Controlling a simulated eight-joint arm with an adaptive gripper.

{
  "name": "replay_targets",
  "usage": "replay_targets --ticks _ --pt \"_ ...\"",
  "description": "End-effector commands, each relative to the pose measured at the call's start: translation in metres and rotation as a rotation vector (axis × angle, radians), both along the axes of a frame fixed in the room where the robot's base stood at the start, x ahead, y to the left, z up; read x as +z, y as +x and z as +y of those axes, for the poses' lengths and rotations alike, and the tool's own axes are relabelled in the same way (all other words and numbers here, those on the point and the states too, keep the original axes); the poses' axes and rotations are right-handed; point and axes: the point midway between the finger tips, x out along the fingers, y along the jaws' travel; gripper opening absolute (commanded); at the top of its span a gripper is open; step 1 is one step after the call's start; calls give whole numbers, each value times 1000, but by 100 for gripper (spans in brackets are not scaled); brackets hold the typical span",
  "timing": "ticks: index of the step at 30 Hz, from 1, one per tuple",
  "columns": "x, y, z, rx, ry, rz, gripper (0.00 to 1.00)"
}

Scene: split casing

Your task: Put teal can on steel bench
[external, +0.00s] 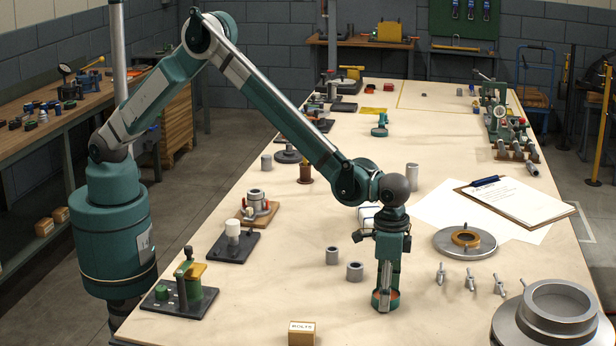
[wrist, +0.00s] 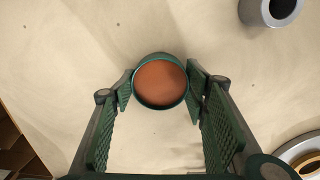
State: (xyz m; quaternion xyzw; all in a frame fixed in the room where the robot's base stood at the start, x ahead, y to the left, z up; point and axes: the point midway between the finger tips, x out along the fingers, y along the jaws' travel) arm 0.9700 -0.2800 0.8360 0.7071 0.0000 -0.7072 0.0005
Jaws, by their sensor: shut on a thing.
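A teal can (external: 385,305) with an orange-brown inside sits between the fingertips of my gripper (external: 388,288), low over the front part of the pale bench (external: 290,220). In the wrist view the teal can (wrist: 160,104) shows as a teal ring around a brown disc, with a green finger pad of my gripper (wrist: 160,90) on each side. My gripper points down and is shut on the can. The can looks upright. I cannot tell whether its base touches the bench top. No bench top in view is plainly bare steel.
Two grey hollow cylinders (external: 354,271) stand left of the can. A BOLTS box (external: 301,333) is at the front edge. Several small upright bolts (external: 470,280) and a large flanged metal housing (external: 552,314) are to the right. A round plate (external: 452,243) and clipboard (external: 518,202) lie behind.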

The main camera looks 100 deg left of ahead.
Motion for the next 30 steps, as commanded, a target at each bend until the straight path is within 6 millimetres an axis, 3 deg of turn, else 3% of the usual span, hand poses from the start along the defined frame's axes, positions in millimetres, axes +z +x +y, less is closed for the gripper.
replay_targets --ticks 11,12,15,30 --pt "-3 0 0 0 0 0 25" --pt "-3 0 0 0 0 0 49" --pt "-3 0 0 0 0 0 59" --pt "3 0 0 0 0 0 59"
